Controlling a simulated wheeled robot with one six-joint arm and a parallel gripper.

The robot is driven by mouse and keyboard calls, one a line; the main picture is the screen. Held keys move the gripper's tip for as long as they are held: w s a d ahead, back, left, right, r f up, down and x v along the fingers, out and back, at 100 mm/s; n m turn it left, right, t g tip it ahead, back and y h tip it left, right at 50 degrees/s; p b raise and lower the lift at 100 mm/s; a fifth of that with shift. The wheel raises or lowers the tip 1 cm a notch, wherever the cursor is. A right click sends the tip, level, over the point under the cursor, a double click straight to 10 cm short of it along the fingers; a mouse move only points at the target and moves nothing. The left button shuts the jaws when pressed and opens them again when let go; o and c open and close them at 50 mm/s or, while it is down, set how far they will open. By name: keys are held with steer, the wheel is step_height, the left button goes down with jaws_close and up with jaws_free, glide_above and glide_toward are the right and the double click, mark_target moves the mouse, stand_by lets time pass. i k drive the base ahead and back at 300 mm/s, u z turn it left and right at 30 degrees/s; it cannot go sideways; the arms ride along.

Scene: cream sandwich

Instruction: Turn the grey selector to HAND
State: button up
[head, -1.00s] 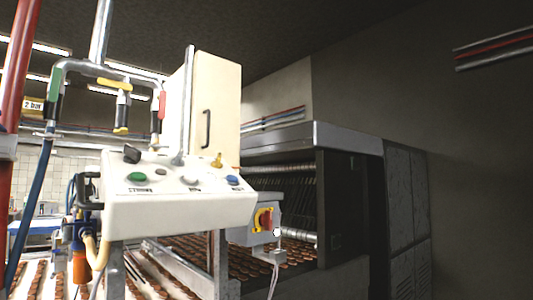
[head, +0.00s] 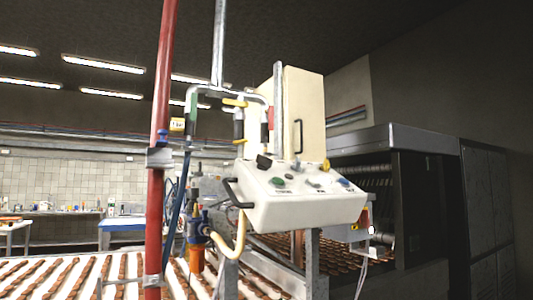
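A white control box (head: 300,212) with a sloped top stands right of centre in the head view. Its top carries a black knob (head: 264,162), a green button (head: 278,182), a blue button (head: 344,182) and a yellow knob (head: 325,165). A small grey control, which may be the grey selector (head: 311,184), sits between the green and blue buttons. Its setting and the labels are too small to read. My gripper is not in view.
A red vertical pipe (head: 158,150) stands left of the box, with blue and yellow hoses (head: 236,243) between. A conveyor with rows of brown biscuits (head: 100,275) runs below. A tall cream cabinet (head: 303,110) and a large grey machine (head: 395,140) stand behind.

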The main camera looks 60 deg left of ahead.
mark_target(295, 168)
steer(key=k, duration=0.3)
steer(key=u, duration=0.7)
